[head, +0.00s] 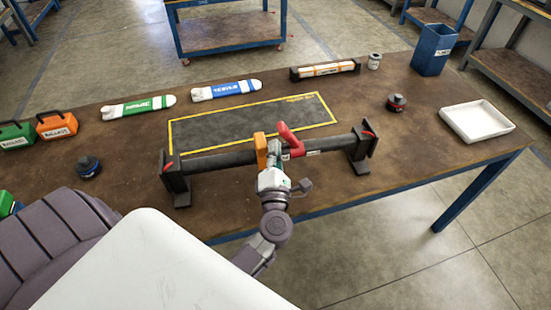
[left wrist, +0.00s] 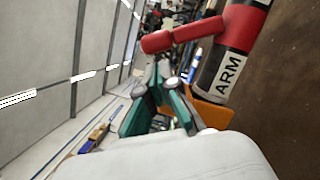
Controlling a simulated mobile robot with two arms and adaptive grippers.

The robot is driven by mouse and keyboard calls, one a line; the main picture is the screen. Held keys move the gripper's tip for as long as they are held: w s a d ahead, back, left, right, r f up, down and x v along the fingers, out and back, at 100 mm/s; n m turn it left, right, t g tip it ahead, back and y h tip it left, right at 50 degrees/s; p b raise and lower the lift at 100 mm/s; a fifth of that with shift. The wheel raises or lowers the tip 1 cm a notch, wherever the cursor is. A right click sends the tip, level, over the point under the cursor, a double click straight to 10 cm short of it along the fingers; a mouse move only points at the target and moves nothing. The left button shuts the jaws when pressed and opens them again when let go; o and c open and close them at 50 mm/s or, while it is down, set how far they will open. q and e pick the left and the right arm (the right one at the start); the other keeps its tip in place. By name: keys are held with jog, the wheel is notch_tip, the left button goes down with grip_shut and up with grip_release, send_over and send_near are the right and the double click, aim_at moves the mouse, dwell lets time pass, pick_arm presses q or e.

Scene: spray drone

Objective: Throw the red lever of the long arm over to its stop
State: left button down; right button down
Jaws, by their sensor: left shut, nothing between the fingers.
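The long arm (head: 225,160) is a dark tube lying across two black stands near the table's front edge. Its red lever (head: 289,138) stands up from a red collar near the tube's middle, tilted toward the upper left. An orange piece (head: 261,150) sits on the tube just left of the lever. My left gripper (head: 273,178) is at the tube, just in front of the lever and the orange piece. In the left wrist view the gripper (left wrist: 160,75) is shut and empty, its tips close to the lever's red end (left wrist: 157,42); contact is unclear. My right gripper is not in view.
A yellow-bordered dark mat (head: 250,122) lies behind the tube. Green (head: 138,107) and blue (head: 226,89) labelled white cylinders lie further back. A white tray (head: 477,120) and a blue bin (head: 433,48) are at the right. Orange (head: 57,124) and green ballast cases stand at the left.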

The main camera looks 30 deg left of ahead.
pick_arm(q)
jog(key=shift+x, duration=1.15)
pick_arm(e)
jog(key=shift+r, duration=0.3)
